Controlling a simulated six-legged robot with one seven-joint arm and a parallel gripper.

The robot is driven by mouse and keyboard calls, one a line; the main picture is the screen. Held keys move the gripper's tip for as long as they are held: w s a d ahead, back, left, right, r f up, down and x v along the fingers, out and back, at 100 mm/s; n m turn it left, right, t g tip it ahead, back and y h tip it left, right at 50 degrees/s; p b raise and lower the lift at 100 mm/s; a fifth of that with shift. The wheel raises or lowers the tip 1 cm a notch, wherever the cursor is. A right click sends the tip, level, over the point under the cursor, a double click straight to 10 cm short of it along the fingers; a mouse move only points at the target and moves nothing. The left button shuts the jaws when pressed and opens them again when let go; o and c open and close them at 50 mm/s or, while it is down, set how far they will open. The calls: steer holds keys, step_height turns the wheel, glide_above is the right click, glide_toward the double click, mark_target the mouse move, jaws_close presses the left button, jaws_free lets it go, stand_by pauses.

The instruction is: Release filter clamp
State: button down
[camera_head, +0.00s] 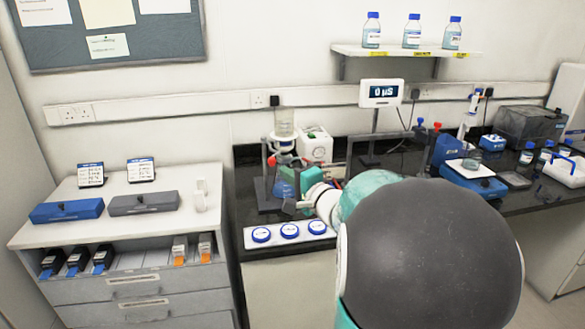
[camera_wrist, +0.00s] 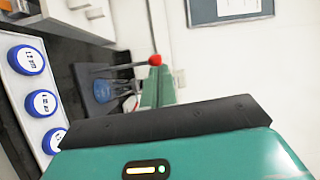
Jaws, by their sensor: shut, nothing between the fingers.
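A filter stack stands at the left end of the dark bench, with a clear glass funnel (camera_head: 284,122) above a flask of blue liquid (camera_head: 287,183). A red-ended clamp part (camera_head: 272,160) shows at the joint between them. The wrist view shows a red knob (camera_wrist: 155,60) on a dark lever just beyond my gripper's black edge, with the blue flask (camera_wrist: 103,90) behind. I cannot tell whether my gripper touches the clamp.
A white tray (camera_head: 290,243) with three blue-rimmed round dishes lies at the bench's front edge, close below my gripper. A small white pump-like box (camera_head: 316,144) stands behind. A meter (camera_head: 381,93) stands to the right. A white cabinet (camera_head: 120,215) is at left.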

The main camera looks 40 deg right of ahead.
steer(key=a, duration=0.1)
steer(key=s+a, duration=0.1)
steer(key=a, duration=0.1)
steer(key=shift+s+a, duration=0.25)
steer(key=shift+a, duration=0.05)
steer(key=s+a+f+n+g+y, duration=0.1)
steer(key=s+a+n+g+y, duration=0.3)
steer(key=a, duration=0.7)
steer(key=s+a+f+n+g+y, duration=0.1)
steer(key=s+a+n+g+y, duration=0.25)
steer(key=a, duration=0.65)
steer(key=s+f+n+g+h, duration=0.2)
steer(key=s+n+h, duration=0.1)
steer(key=s+n, duration=0.2)
steer(key=s+a+f+n+g+h, duration=0.1)
steer(key=s+f+n+g+h, duration=0.1)
steer(key=s, duration=0.5)
steer(key=n+g+h, duration=0.1)
steer(key=n+h, duration=0.1)
steer(key=shift+s+a+n, duration=0.15)
steer(key=shift+a+n, duration=0.1)
steer(key=shift+n, duration=0.1)
